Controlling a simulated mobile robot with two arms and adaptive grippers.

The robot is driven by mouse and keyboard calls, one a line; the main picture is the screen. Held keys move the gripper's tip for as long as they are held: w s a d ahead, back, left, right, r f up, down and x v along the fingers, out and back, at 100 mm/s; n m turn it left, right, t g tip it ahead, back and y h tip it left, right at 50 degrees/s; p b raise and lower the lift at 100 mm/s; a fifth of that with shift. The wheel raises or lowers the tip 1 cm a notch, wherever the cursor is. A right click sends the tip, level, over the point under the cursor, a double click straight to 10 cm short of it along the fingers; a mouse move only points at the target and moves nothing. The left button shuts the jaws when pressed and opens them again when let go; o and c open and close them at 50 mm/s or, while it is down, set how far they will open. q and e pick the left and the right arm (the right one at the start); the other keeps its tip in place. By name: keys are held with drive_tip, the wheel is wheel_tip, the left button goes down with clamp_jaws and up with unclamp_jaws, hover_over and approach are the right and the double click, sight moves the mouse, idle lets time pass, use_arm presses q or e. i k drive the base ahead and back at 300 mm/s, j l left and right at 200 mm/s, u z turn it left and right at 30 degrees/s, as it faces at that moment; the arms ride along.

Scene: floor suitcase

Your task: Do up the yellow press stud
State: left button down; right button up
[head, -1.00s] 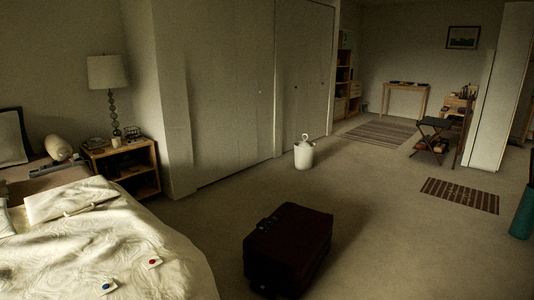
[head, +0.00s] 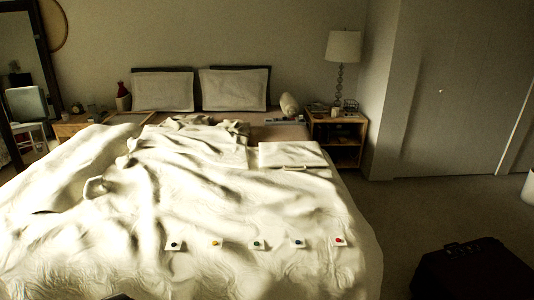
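The yellow press stud (head: 215,243) is a small yellow-orange dot on a pale patch, on the cream bedspread near the foot of the bed. It is second from the left in a row of studs on white squares. To its left is a black stud (head: 174,245); to its right are a green stud (head: 257,244), a blue stud (head: 298,243) and a red stud (head: 339,241). They are too small to tell whether any is open or done up. Neither gripper is recognisable in view.
The wide bed (head: 290,205) has rumpled covers and fills the left and middle. A dark suitcase (head: 470,275) stands on the floor at the lower right. Carpet (head: 410,215) is free between them. A nightstand (head: 345,155) with a lamp (head: 341,48) is beyond.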

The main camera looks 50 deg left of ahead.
sight(212, 244)
drive_tip(key=u, duration=1.9)
